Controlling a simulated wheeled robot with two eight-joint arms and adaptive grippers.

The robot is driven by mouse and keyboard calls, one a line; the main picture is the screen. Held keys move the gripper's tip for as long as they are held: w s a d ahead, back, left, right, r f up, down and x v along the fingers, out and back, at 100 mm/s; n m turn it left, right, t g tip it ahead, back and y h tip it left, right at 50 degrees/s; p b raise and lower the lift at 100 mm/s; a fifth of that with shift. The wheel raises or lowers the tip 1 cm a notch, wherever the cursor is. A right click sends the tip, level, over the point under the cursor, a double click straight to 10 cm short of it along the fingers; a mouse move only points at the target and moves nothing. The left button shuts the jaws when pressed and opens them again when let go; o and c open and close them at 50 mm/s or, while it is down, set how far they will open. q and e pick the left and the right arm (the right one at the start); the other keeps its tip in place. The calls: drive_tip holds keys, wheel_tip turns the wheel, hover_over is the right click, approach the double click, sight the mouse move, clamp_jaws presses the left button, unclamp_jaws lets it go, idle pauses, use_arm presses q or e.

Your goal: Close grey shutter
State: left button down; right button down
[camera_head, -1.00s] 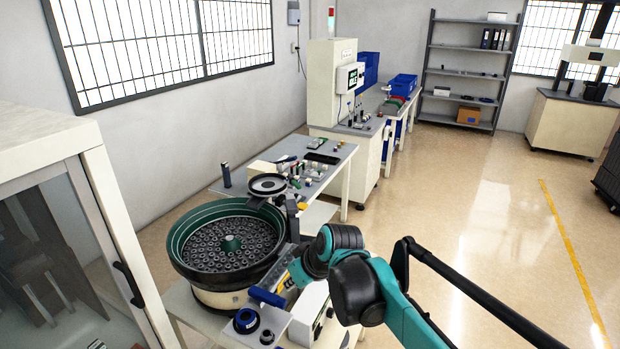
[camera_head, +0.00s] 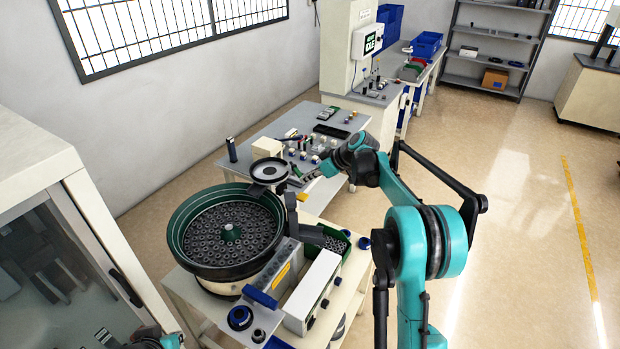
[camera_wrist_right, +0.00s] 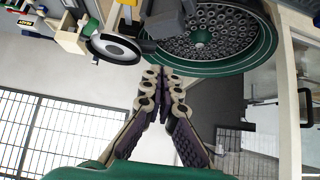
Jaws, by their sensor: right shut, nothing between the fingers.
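A dark grey flap-like piece (camera_head: 290,208) with a small yellow tip stands at the right rim of the bowl feeder (camera_head: 177,232). It may be the grey shutter; I cannot tell for certain, nor how far open it is. A grey piece (camera_wrist_right: 163,20) also shows beside the bowl in the right wrist view. My right gripper (camera_head: 300,181) is just right of the small round hopper plate (camera_head: 268,172), above the feeder's far side. In the wrist view its fingers (camera_wrist_right: 161,76) are shut and empty, apart from the bowl. Part of my left arm shows at the lower left edge; its fingers are unclear.
A white box (camera_head: 313,290) and a yellow-labelled grey block (camera_head: 283,268) stand right of the bowl. A green tray (camera_head: 333,240) lies behind them. A workbench (camera_head: 345,125) with small parts is beyond. A glass-doored cabinet (camera_head: 60,210) is at the left. Floor is clear at the right.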

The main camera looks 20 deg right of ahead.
drive_tip(key=b, duration=0.1)
hover_over(296, 203)
drive_tip(key=w, duration=0.2)
wheel_tip(296, 203, down, 6)
drive_tip(key=shift+d+r, duration=0.15)
drive_tip(key=shift+r, duration=0.05)
wheel_tip(296, 203, down, 2)
drive_tip(key=shift+f, duration=0.2)
drive_tip(key=shift+f+b, duration=0.3)
drive_tip(key=shift+f, duration=0.2)
wheel_tip(296, 203, down, 5)
drive_tip(key=b, duration=0.2)
drive_tip(key=shift+s+d+r+b, duration=0.1)
drive_tip(key=shift+s+b, duration=0.05)
drive_tip(key=shift+b, duration=0.2)
drive_tip(key=shift+s+r, duration=0.1)
drive_tip(key=shift+r, duration=0.05)
